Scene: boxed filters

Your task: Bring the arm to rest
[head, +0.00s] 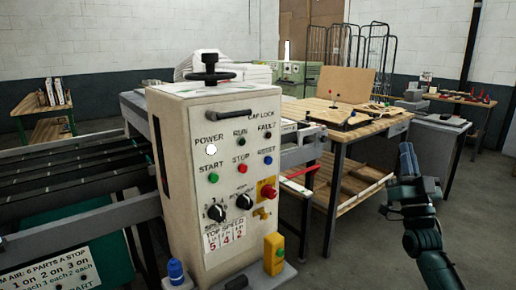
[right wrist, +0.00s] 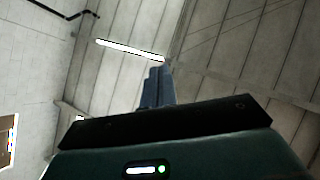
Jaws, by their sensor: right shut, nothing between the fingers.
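My right gripper (head: 408,160) is raised at the right of the head view, with its fingers pointing up. Its fingers are together and nothing is between them. In the right wrist view the shut fingers (right wrist: 158,88) point up toward the ceiling and hold nothing. The gripper is in open air in front of the wooden workbench and touches nothing that I can see. My left gripper is not in view.
A white control cabinet (head: 180,135) with buttons and knobs stands close in front. A conveyor (head: 70,190) runs to its left. A wooden workbench (head: 365,130) stands behind, with a lower shelf (head: 355,187). Grey floor (head: 345,255) is clear around my right arm.

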